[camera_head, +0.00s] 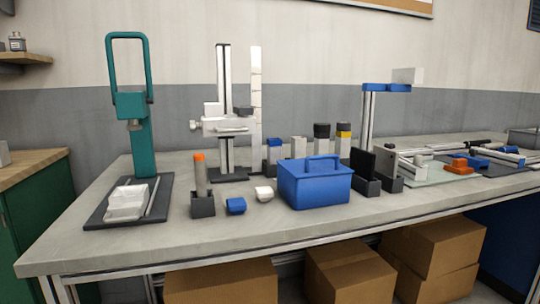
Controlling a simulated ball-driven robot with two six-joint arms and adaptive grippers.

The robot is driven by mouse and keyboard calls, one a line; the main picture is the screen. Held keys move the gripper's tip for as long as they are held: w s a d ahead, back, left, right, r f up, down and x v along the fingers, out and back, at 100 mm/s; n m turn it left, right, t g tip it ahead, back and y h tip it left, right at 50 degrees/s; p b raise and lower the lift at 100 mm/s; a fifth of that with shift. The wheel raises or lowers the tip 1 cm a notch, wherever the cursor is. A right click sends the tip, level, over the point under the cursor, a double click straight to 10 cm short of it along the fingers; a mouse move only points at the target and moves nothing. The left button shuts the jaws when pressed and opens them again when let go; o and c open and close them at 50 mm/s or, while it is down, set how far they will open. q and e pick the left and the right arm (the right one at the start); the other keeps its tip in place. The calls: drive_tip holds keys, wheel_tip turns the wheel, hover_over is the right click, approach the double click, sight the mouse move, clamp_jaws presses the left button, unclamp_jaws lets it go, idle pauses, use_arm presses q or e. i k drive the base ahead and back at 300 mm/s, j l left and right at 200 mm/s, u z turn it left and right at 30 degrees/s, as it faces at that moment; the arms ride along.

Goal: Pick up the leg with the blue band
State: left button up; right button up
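Neither of my grippers shows in the head view. Several short, pale upright pieces stand in a row behind the blue caddy. The leftmost has a blue part (275,142) near its top and looks most like the leg with the blue band, though it is too small to be sure. To its right stand a plain pale piece (299,147), one with a black top (321,131) and one with a yellow band (343,134) under a black top. The caddy hides the lower parts of some of these.
The blue caddy (315,188) stands mid-bench. A teal press (143,130) and a grey height stand (226,125) stand to the left. An orange-tipped rod in a dark holder (203,204) and small blocks sit near the front. Cardboard boxes (345,272) lie under the bench.

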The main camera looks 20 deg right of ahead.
sight(274, 147)
drive_tip(key=i+l+u, duration=0.45)
drive_tip(key=i+l, duration=0.25)
drive_tip(key=l, duration=0.15)
